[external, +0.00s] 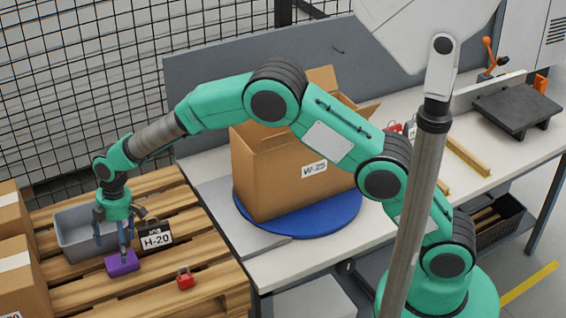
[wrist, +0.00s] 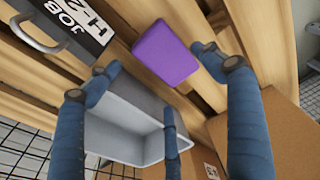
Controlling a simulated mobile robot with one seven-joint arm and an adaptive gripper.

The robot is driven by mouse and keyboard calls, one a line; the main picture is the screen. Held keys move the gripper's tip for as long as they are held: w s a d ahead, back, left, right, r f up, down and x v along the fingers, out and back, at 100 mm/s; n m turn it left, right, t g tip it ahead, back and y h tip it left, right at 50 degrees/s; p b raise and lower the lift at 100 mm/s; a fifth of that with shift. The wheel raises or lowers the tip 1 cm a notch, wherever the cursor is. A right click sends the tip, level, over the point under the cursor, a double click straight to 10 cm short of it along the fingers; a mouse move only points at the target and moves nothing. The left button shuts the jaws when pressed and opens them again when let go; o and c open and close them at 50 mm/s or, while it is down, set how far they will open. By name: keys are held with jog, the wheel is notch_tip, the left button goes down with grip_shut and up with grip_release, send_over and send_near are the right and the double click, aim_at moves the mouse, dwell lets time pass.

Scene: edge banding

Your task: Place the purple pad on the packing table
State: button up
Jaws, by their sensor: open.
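The purple pad (external: 122,262) lies on the wooden pallet at the lower left, just in front of a grey bin. In the wrist view the pad (wrist: 165,54) lies ahead of the blue fingers, toward the gap between them. My gripper (external: 122,240) points down just above the pad, with one finger close over it; I cannot tell whether it touches. My gripper (wrist: 160,85) is open with nothing between its fingers. The packing table (external: 420,173) is the light-topped bench to the right of the pallet.
The grey bin (external: 72,245), a black H-20 case (external: 156,236) and a red padlock (external: 184,279) are on the pallet (external: 200,243), close around the pad. Cardboard boxes (external: 18,262) stand at the left. A large open W-25 carton (external: 275,185) sits on a blue turntable (external: 320,222) on the table.

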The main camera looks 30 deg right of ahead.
aim_at(123, 255)
dwell(0.3)
jog(key=shift+s+a+f+b, duration=0.15)
jog(key=shift+f+b, duration=0.15)
jog(key=shift+f, duration=1)
jog(key=shift+a+f+b, duration=0.15)
jog(key=shift+f+b, duration=0.15)
jog(key=shift+f, duration=1)
jog(key=c, duration=0.8)
jog(key=shift+r, duration=0.1)
notch_tip(123, 255, up, 10)
jog(key=shift+f+p, duration=0.1)
jog(key=shift+p, duration=0.8)
